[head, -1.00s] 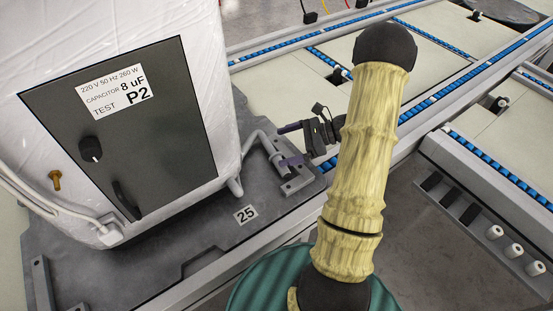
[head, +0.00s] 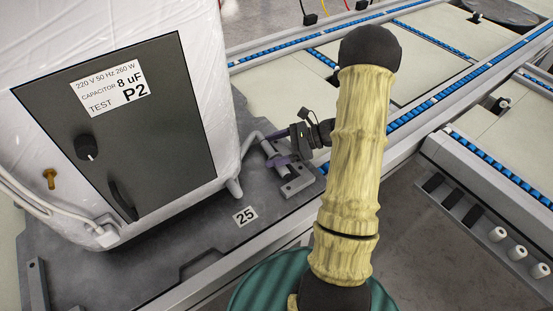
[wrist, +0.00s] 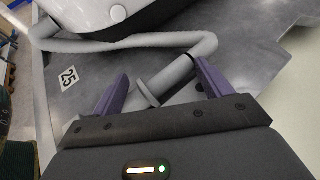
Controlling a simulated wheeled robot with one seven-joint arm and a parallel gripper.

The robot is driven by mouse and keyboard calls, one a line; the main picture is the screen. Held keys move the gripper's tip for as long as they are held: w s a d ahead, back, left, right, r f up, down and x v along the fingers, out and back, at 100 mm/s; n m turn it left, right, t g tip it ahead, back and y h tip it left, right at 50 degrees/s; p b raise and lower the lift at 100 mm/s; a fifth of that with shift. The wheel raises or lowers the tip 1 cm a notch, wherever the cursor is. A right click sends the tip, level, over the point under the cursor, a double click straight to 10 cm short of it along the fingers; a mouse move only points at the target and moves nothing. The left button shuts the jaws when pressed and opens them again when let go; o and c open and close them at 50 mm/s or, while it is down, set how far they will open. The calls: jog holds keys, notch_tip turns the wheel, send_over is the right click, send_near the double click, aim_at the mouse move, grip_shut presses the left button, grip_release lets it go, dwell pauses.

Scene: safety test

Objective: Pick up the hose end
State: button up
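The hose end (wrist: 170,78) is a grey cylinder with a flange-like ring, at the end of a grey hose (wrist: 130,44) that bends back to the white machine. In the head view the hose end (head: 268,148) lies low over the grey base plate, by a metal bracket (head: 297,181). My gripper (wrist: 162,70) has two purple fingers, one on each side of the hose end. They are apart, with a visible gap to the hose on the left side. In the head view my gripper (head: 279,145) is at the hose end, partly hidden behind my arm.
The white-wrapped machine (head: 215,75) with a dark panel (head: 145,160) stands left of the hose. The base plate (head: 195,240) carries a "25" label (head: 245,215). Conveyor rails with blue rollers (head: 440,107) run behind and to the right.

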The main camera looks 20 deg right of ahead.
jog(key=shift+s+f, duration=0.15)
jog(key=shift+f, duration=0.05)
jog(key=c, duration=0.7)
jog(key=shift+d, duration=0.1)
jog(key=shift+c, duration=0.3)
jog(key=shift+r, duration=0.1)
notch_tip(320, 180, up, 10)
jog(key=p, duration=0.3)
